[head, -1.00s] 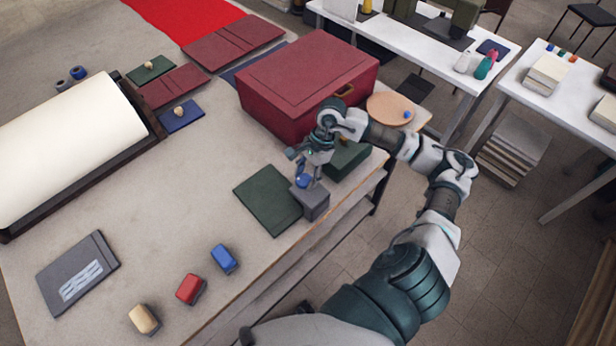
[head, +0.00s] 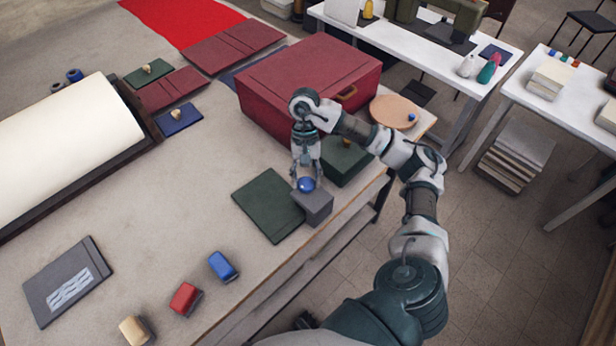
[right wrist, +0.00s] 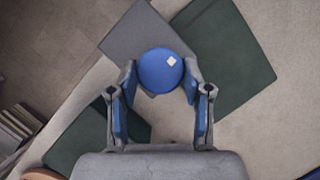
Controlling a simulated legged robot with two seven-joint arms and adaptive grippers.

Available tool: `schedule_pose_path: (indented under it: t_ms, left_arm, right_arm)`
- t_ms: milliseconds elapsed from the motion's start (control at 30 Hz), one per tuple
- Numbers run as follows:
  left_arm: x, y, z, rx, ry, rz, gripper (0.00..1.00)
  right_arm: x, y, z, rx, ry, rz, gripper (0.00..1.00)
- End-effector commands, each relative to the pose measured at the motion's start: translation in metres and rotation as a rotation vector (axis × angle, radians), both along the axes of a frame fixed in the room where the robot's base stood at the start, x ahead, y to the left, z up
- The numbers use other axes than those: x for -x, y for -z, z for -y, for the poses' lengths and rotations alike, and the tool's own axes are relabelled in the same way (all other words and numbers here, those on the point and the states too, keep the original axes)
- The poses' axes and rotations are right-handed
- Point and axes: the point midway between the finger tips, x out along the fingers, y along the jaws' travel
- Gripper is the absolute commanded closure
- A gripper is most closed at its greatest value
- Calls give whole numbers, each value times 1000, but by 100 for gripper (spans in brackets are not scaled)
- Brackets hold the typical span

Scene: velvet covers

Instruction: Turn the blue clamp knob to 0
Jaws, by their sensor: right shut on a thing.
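The blue clamp knob (head: 306,184) is round and sits on a grey block (head: 318,207) at the right edge of the table. My right gripper (head: 306,180) points down from above and is shut on the knob. In the right wrist view, the blue knob (right wrist: 158,72) lies between the two fingertips, one on each side. A small pale square mark shows on its top, toward the upper right there. I cannot read any scale or 0 mark. My left gripper is not in view.
A dark green folder (head: 266,205) lies left of the grey block, and a dark green box (head: 345,162) stands behind it. A large red box (head: 308,80) stands farther back. Blue (head: 223,266), red (head: 185,298) and cream (head: 134,331) blocks lie at the front.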

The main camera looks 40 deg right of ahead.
Motion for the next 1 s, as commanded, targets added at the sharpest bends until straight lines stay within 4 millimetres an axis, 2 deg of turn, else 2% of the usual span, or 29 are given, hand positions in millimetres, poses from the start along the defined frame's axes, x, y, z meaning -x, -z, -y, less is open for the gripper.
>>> schedule_pose_path:
  t_ms: [433, 700, 1000]
  left_arm:
    - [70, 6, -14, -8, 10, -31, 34]
    - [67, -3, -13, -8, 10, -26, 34]
    - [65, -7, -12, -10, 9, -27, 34]
  right_arm:
    - [1, -2, -3, -3, -409, -1, 86]
    - [1, 0, -2, -4, -577, -3, 86]
    - [2, 2, -1, -5, -663, -4, 86]
